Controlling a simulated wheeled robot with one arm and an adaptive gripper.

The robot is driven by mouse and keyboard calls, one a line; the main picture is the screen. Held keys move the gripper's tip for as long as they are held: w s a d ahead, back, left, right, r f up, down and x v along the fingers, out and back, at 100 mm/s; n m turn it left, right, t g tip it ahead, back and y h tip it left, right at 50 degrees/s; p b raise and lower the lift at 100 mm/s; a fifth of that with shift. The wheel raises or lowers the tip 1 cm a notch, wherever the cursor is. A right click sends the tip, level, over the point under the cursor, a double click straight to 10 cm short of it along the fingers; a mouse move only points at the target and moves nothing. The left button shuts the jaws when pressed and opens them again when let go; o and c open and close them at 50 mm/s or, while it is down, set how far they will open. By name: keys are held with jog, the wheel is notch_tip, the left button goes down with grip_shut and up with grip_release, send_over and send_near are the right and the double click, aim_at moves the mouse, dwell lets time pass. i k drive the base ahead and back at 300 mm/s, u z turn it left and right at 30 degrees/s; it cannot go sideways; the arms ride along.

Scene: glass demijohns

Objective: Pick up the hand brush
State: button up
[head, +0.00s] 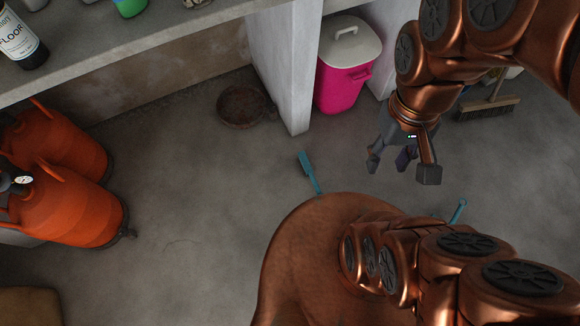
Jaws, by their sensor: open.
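A blue hand brush (308,172) lies on the grey concrete floor in the middle of the head view. Its wider head points up and left, and its thin handle runs down toward my base. My gripper (390,161) hangs from my copper arm to the right of the brush. Its fingers are apart, with nothing seen between them, and they do not touch the brush. A second blue piece (458,211) shows farther right; it looks like a handle, and my arm may hide part of it.
A pink bin (341,75) with a white lid stands beside a pale upright panel (287,65). A round rusty pan (240,106) lies left of it. Orange gas cylinders (65,205) stand at the left. A broom (487,107) lies at the right. The left-middle floor is clear.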

aim_at(306, 164)
jog(key=u, duration=0.35)
jog(key=k, duration=0.75)
jog(key=u, duration=1.6)
jog(key=i, duration=0.9)
jog(key=z, duration=1.2)
